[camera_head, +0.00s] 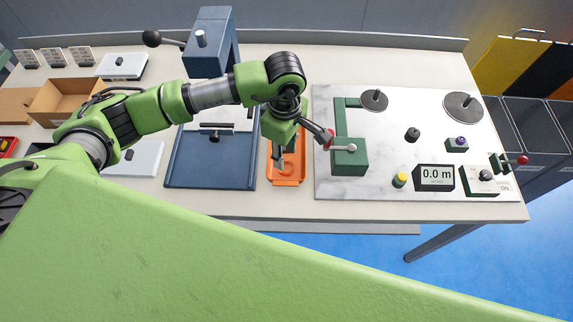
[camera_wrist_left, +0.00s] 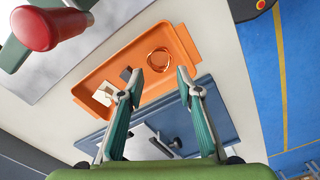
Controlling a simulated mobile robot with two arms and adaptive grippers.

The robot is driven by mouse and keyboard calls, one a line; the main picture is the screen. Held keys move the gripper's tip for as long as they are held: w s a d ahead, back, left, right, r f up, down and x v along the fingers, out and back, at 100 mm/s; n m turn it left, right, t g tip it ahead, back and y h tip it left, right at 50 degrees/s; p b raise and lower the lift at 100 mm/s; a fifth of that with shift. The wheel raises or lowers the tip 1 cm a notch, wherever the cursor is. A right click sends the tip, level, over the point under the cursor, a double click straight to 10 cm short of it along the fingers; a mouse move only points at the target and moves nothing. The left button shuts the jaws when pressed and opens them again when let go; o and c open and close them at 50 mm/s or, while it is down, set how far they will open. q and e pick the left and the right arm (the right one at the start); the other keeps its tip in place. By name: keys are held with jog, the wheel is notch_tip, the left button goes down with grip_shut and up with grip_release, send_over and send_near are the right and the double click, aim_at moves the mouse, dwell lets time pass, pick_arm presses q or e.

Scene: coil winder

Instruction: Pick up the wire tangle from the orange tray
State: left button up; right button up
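The wire tangle (camera_wrist_left: 158,60) is a small copper-coloured ring of loose loops. It lies in the orange tray (camera_wrist_left: 178,36), toward one end, and shows small in the head view (camera_head: 286,169). The orange tray also shows in the head view (camera_head: 299,176), partly hidden by my left gripper. My left gripper (camera_wrist_left: 160,77) is open and empty, pointing down over the tray. In the left wrist view its two fingertips are apart, with the tangle just beyond the gap between them. My right gripper is not in view.
A small pale piece (camera_wrist_left: 105,92) and a dark piece lie in the tray's other end. The winder plate (camera_head: 385,182) with its green block (camera_head: 350,158) stands close right of the tray. A blue tray (camera_head: 208,177) lies close left.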

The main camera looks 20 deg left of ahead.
aim_at(286, 169)
pick_arm(q)
notch_tip(286, 169, down, 2)
jog(key=shift+s+f+p, duration=0.15)
jog(key=shift+f+p, duration=0.1)
jog(key=shift+p, duration=0.7)
notch_tip(286, 169, down, 2)
jog(key=shift+f, duration=0.15)
jog(key=shift+f+p, duration=0.25)
jog(key=shift+p, duration=0.05)
jog(key=shift+f, duration=0.1)
jog(key=c, duration=0.5)
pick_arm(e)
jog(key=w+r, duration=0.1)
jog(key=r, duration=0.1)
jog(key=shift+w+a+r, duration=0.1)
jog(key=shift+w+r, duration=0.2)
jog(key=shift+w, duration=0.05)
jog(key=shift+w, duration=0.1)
